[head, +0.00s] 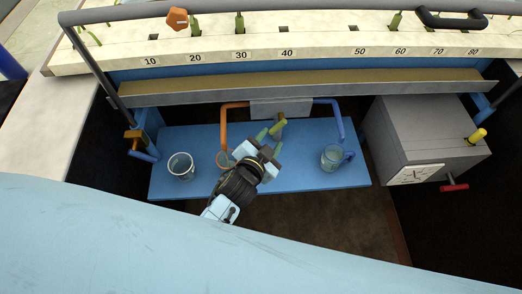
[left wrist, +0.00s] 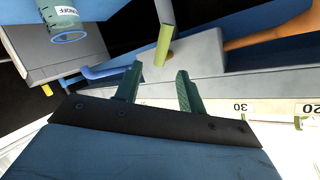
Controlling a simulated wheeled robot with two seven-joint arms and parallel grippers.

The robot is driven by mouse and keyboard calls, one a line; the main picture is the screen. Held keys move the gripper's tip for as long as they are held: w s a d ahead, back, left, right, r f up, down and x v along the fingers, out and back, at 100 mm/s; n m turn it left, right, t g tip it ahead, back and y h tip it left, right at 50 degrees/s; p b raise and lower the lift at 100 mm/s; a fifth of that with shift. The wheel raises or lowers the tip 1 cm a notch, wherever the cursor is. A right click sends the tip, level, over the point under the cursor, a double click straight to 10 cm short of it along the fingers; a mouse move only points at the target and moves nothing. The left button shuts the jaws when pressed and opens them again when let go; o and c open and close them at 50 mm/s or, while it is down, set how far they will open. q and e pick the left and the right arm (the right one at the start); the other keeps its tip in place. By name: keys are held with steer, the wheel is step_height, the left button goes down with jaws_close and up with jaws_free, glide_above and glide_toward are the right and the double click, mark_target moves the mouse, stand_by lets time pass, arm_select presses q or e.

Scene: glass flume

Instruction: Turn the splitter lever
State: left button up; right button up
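The splitter is a grey box (head: 283,107) at the back of the blue shelf, with an orange pipe (head: 236,106) on its left and a blue pipe (head: 328,102) on its right. Its short yellow-green lever (head: 278,127) sticks out in front. My left gripper (head: 270,142) is open just in front of the lever. In the left wrist view the lever (left wrist: 165,45) lines up with the gap between the two green fingertips (left wrist: 160,69). The fingers are not closed on it, and I cannot tell whether one touches it. My right gripper is not in view.
On the blue shelf (head: 210,140) stand a glass (head: 181,167) at left, a partly hidden one (head: 225,160) by my gripper, and a jug (head: 331,159) at right. A grey box with a dial (head: 420,140) is farther right. A numbered ledge (head: 330,52) runs above.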

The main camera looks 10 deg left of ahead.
arm_select(q)
steer(key=v, duration=0.6)
steer(key=shift+s+p, duration=0.3)
steer(key=shift+s, duration=0.05)
steer(key=s+a+f+n+g, duration=0.1)
steer(key=s+f+g, duration=0.15)
steer(key=f, duration=0.45)
steer(key=s+a+f+g, duration=0.15)
steer(key=s+f, duration=0.25)
steer(key=f, duration=0.4)
steer(key=s+a+f+n+g, duration=0.1)
steer(key=s+a+f+g, duration=0.1)
steer(key=s+f, duration=0.35)
steer(key=s+a+f+n+g+y, duration=0.1)
steer(key=s+a+f+n+g, duration=0.1)
steer(key=s+a+f, duration=0.3)
steer(key=s+a+f+n+g+y, duration=0.1)
steer(key=s+a+f+g, duration=0.4)
steer(key=s+f, duration=0.6)
steer(key=s+a, duration=0.1)
steer(key=s, duration=0.5)
steer(key=shift+a+n, duration=0.15)
steer(key=shift+n, duration=0.25)
stand_by(2.4)
